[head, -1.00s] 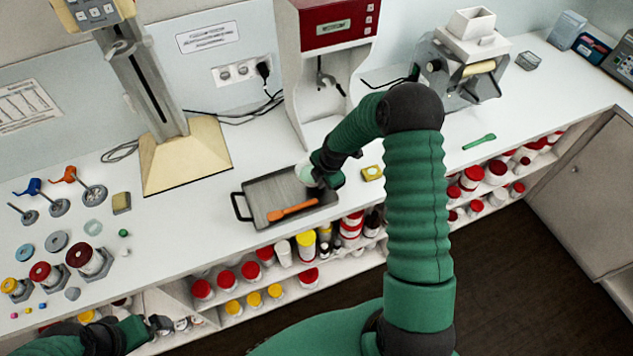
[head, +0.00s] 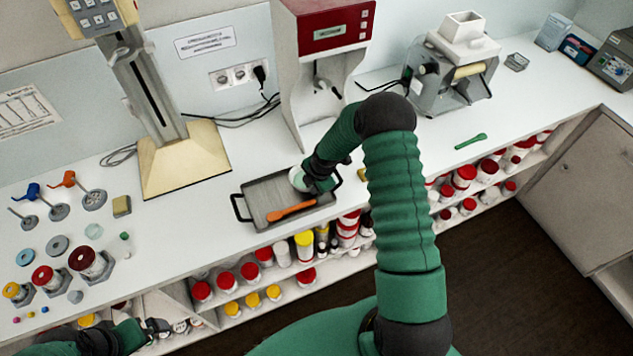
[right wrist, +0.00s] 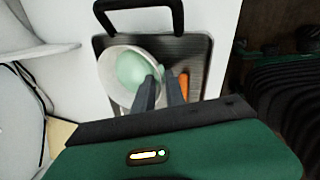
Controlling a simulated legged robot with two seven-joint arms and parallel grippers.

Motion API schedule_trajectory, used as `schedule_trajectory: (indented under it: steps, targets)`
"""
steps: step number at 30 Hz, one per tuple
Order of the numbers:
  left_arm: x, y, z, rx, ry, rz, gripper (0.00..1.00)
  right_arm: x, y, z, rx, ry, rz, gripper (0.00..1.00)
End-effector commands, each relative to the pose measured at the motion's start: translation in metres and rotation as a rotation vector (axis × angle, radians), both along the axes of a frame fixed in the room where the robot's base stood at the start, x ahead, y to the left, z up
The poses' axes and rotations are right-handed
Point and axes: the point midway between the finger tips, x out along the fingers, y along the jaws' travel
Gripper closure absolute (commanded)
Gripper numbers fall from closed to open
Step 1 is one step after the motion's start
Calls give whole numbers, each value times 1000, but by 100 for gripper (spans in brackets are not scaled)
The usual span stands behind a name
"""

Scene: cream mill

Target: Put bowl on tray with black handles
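The white bowl (head: 298,178), pale green inside, is at the right end of the grey tray (head: 262,190) with black handles. In the right wrist view the bowl (right wrist: 113,72) is over the tray (right wrist: 195,50), near one black handle (right wrist: 140,6). My right gripper (right wrist: 160,78) is shut on the bowl's rim, one finger inside and one outside. In the head view the right gripper (head: 308,183) partly covers the bowl. I cannot tell whether the bowl touches the tray. My left gripper (head: 158,326) is empty at the lower left, its opening unclear.
An orange spatula (head: 291,211) lies on the tray's front part. A red-and-white machine (head: 325,60) stands behind it, and a stand with a beige base (head: 185,165) is to the left. Shelves of jars (head: 250,275) are below the counter edge. A green spatula (head: 470,141) lies to the right.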

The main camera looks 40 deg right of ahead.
Motion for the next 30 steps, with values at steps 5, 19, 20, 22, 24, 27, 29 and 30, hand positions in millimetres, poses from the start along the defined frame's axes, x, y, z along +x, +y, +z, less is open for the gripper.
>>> schedule_trajectory:
  steps: [5,19,20,22,24,27,29,30]
  targets:
    - [0,0,-13,0,0,1,0,-10,-5,33,-1,-5,-2,85]
    - [0,0,-24,0,0,0,0,-39,16,114,20,13,-77,85]
    - [0,0,-24,0,0,0,0,-43,28,118,30,20,-128,85]
    - [0,0,-23,0,0,0,0,-60,61,129,66,35,-307,85]
    - [0,0,-23,0,0,0,0,-86,96,143,118,39,-549,85]
    - [0,0,-24,0,0,0,0,-127,137,158,215,32,-918,85]
    - [0,0,-24,0,0,1,0,-149,154,164,276,30,-1113,85]
    - [0,0,-24,0,0,1,0,-162,163,166,314,30,-1224,85]
